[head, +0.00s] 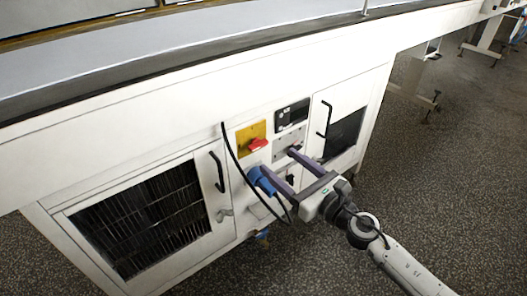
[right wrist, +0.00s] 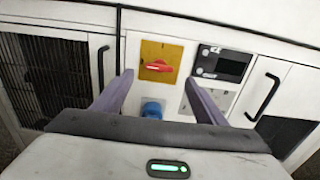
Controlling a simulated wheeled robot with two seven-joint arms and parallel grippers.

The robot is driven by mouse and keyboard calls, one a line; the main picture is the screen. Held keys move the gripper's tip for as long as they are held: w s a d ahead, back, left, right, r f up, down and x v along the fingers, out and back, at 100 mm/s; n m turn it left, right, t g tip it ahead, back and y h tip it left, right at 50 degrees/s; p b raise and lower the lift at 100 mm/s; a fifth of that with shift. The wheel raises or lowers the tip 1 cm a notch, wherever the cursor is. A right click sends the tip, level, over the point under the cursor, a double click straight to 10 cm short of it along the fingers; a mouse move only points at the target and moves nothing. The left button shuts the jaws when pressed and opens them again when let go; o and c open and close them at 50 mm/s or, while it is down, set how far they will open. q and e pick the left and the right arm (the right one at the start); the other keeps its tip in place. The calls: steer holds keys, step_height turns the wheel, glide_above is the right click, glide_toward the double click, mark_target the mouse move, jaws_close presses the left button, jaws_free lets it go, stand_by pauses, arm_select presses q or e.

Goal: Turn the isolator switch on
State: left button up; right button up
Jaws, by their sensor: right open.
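The isolator switch is a red rotary handle (head: 258,145) on a yellow plate (head: 245,134) on the white cabinet front. In the right wrist view the red handle (right wrist: 159,66) lies roughly level, on the yellow plate (right wrist: 175,51), and shows between my fingers. My right gripper (head: 277,164) is open and empty, its two purple-grey fingers pointing at the cabinet, below and right of the handle in the head view. It also shows in the right wrist view (right wrist: 158,88). The fingers look apart from the handle. My left gripper is out of view.
A blue plug (head: 262,181) with a black cable sits below the switch. A dark display panel (head: 292,115) is to its right. Door handles (head: 217,172) (head: 325,119) stick out either side.

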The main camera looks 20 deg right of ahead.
mark_target(261, 146)
steer(key=x, duration=0.8)
steer(key=shift+w+a, duration=0.15)
steer(key=shift+w, duration=0.1)
steer(key=c, duration=1.1)
steer(key=shift+o, duration=0.2)
